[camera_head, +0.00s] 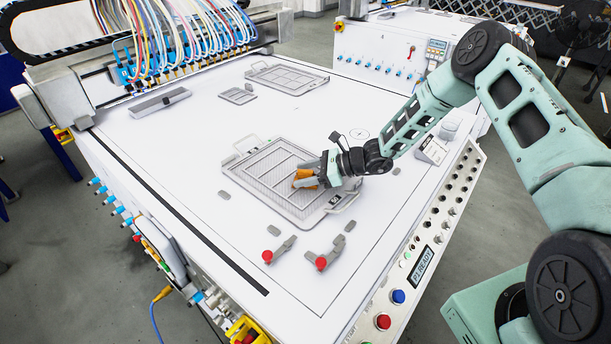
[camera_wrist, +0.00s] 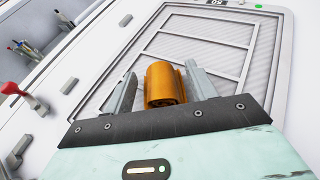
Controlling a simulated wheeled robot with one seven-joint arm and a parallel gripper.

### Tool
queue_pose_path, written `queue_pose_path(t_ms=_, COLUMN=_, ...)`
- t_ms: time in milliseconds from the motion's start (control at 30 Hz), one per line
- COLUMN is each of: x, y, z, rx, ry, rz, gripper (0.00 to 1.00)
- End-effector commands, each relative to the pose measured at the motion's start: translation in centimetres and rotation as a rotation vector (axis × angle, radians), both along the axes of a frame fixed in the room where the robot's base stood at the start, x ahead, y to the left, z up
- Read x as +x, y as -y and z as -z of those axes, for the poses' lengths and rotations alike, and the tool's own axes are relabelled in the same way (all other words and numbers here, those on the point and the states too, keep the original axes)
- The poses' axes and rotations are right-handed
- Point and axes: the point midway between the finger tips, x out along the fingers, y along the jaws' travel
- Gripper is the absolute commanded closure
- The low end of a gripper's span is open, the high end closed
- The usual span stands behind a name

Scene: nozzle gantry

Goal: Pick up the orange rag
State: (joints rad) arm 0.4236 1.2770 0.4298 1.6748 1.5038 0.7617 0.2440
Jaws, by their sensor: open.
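The orange rag (camera_head: 306,179) looks rolled or folded and lies on the near part of a grey framed tray (camera_head: 268,196) on the white table. My gripper (camera_head: 312,175) is down at the rag, reaching in from the right. In the wrist view the rag (camera_wrist: 163,86) sits between the two grey fingers of my gripper (camera_wrist: 160,90). The fingers are open, with a visible gap on each side of the rag. The gripper body hides the rag's near end, and I cannot tell how deep the fingers reach.
Two red-knobbed clamps (camera_head: 321,262) stand on the table in front of the tray. A smaller grey tray (camera_head: 238,95) and a larger one (camera_head: 288,79) lie farther back. A gantry with many coloured tubes (camera_head: 170,40) spans the far left.

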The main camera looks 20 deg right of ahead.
Motion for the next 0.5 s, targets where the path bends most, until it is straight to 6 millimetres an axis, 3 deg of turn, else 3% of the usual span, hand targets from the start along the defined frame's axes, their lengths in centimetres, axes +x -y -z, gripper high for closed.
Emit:
queue_pose_path(t_ms=100, x=-0.01, y=0.04, z=0.04, rx=0.0, ry=0.0, rz=0.0, gripper=0.44)
queue_pose_path(t_ms=300, x=-0.01, y=0.06, z=0.03, rx=0.0, ry=-0.001, rz=0.0, gripper=0.92)
queue_pose_path(t_ms=500, x=-0.02, y=0.07, z=0.01, rx=0.0, ry=-0.001, rz=0.0, gripper=0.92)
